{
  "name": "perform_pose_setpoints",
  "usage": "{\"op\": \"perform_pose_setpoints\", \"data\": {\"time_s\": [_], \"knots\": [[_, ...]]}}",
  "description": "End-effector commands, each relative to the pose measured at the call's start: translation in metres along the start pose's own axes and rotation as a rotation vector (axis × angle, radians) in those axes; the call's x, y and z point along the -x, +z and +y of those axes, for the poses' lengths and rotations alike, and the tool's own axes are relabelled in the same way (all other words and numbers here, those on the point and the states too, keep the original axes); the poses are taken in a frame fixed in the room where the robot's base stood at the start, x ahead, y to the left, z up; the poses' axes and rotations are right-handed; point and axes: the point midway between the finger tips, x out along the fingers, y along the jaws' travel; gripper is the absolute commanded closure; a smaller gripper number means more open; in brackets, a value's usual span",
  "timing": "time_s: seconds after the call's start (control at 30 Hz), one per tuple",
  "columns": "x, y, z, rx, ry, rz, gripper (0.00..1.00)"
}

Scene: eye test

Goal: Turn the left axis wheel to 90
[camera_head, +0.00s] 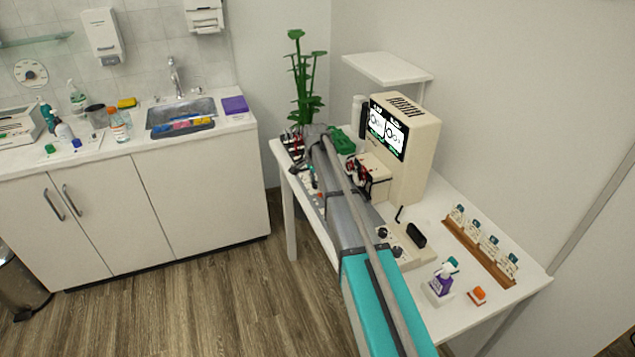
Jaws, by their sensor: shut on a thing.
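A cream eye-test machine (415,160) stands at the back of the right-hand table, with two round dials lit on its dark screen (386,131). A pale console with dark knobs (383,245) sits in front of it, partly behind my arm. A black block (416,235) stands by the knobs. I cannot tell which part is the left axis wheel, nor read its setting.
The white table (458,315) also holds a wooden rack (480,252) of small bottles, a purple-labelled bottle (441,280), an orange-capped item (477,295) and a black-and-red item on a cream box. A green plant (304,80) stands behind. Wood floor (225,290) lies open in front.

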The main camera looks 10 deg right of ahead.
Motion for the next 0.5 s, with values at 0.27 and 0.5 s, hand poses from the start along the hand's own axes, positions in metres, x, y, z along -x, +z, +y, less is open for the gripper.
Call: {"op": "perform_pose_setpoints", "data": {"time_s": [0.27, 0.5], "knots": [[0.0001, 0.0002, -0.0031, 0.123, -0.004, 0.003, 1.00], [0.0002, 0.0009, -0.0039, 0.313, -0.005, 0.002, 1.00]]}}
